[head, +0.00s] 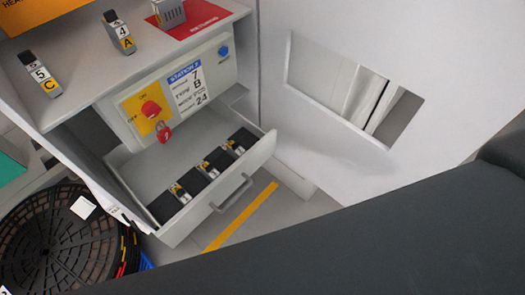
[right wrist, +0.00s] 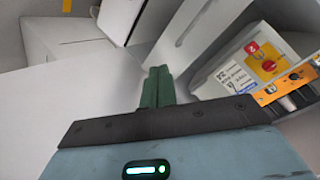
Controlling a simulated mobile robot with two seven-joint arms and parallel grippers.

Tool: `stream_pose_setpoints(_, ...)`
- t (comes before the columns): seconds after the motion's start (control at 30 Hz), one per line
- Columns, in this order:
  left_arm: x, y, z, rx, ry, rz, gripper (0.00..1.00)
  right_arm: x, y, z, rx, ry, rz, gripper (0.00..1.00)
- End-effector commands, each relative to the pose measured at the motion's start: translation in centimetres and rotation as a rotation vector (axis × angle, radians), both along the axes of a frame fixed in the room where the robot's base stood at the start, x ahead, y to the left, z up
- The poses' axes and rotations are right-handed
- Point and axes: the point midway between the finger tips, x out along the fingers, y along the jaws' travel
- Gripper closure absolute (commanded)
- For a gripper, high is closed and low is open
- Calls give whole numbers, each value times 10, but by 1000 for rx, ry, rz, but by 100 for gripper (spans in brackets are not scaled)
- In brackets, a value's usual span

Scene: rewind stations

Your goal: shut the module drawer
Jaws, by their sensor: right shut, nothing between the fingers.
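The module drawer (head: 253,161) stands pulled out below the station panel in the head view. Its grey bar handle (head: 232,192) is on the front face, and several black modules (head: 198,180) lie in a row inside. My right gripper (right wrist: 157,88) shows in the right wrist view with its green fingers together and nothing between them. In the head view its fingers are out of sight; only my dark arm crosses the lower right. I cannot tell from the wrist view whether the fingers touch the drawer. My left gripper is not in view.
The station panel (head: 222,78) above the drawer carries a red switch (head: 151,109) and red padlock (head: 164,131). Numbered blocks stand on the shelf (head: 85,75). A black reel (head: 45,240) lies at lower left. A white wall (head: 300,145) with a cut-out stands to the right.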

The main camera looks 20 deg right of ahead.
Motion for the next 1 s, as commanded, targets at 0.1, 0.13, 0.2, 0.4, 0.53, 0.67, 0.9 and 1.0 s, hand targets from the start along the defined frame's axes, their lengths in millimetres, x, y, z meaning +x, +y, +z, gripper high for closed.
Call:
stream_pose_setpoints(0.1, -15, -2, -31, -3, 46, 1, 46, 37, -6, -17, 236, -14, -40, 100)
stream_pose_setpoints(0.13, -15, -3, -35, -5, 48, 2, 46, 47, -9, -18, 298, -18, -50, 100)
stream_pose_setpoints(0.2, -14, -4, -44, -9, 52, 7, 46, 71, -16, -17, 442, -24, -66, 100)
stream_pose_setpoints(0.4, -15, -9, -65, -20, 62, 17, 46, 124, -39, -6, 777, -18, -83, 100)
stream_pose_setpoints(0.53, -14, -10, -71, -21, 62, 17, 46, 142, -49, 3, 898, -10, -82, 100)
stream_pose_setpoints(0.67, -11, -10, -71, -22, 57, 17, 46, 149, -53, 8, 946, -6, -82, 100)
stream_pose_setpoints(0.9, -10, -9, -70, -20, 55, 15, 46, 153, -51, 10, 949, -8, -83, 100)
stream_pose_setpoints(1.0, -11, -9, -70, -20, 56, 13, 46, 163, -45, 10, 949, -10, -82, 100)
